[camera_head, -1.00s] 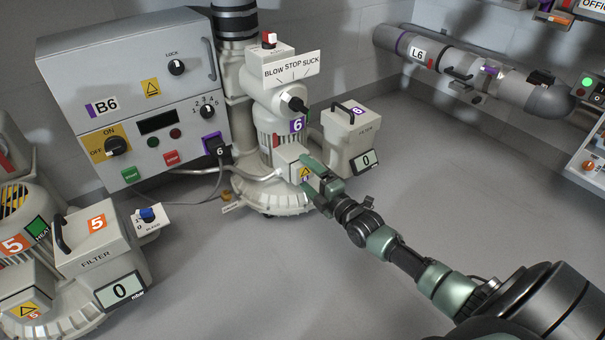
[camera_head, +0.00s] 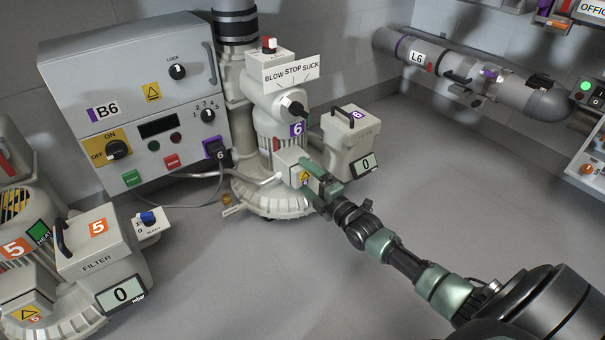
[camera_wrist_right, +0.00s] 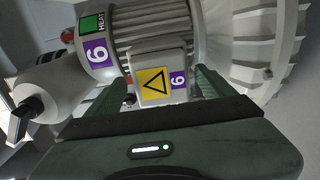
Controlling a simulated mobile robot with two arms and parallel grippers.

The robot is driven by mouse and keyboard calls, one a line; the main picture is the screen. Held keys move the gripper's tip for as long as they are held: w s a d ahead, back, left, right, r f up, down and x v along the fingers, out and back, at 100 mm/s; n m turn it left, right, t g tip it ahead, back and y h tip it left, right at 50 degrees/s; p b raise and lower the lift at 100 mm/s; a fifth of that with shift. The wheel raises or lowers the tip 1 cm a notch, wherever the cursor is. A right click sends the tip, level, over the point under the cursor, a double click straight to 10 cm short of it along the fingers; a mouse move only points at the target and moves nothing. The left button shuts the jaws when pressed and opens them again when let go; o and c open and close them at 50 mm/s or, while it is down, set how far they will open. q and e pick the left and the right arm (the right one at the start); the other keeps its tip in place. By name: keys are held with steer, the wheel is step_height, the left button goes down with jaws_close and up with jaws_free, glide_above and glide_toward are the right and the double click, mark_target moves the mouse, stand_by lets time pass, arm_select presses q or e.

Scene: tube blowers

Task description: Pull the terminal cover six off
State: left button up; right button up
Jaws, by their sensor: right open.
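The terminal cover six (camera_head: 290,168) is a light grey box with a yellow warning triangle and a purple 6 label, on the side of blower six. It also shows in the right wrist view (camera_wrist_right: 158,61), upright between the two green fingers. My right gripper (camera_head: 311,176) is open, with its fingertips at the cover, one on each side of it. In the right wrist view the fingers of the right gripper (camera_wrist_right: 163,88) flank the cover; whether they touch it I cannot tell. My left gripper is not in view.
A filter box (camera_head: 350,140) with a 0 display sits just right of the cover. Blower five's filter (camera_head: 97,240) is at lower left. The floor (camera_head: 440,170) to the right is clear.

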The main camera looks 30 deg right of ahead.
mark_target(305, 177)
stand_by(0.8)
steer(key=shift+c, duration=0.3)
jaws_close()
steer(key=shift+s+d+p, duration=0.1)
steer(key=shift+s+p, duration=1.55)
steer(key=shift+s, duration=0.15)
steer(key=shift+s+d+p, duration=0.1)
steer(key=shift+s+p, duration=0.6)
steer(key=shift+s, duration=0.5)
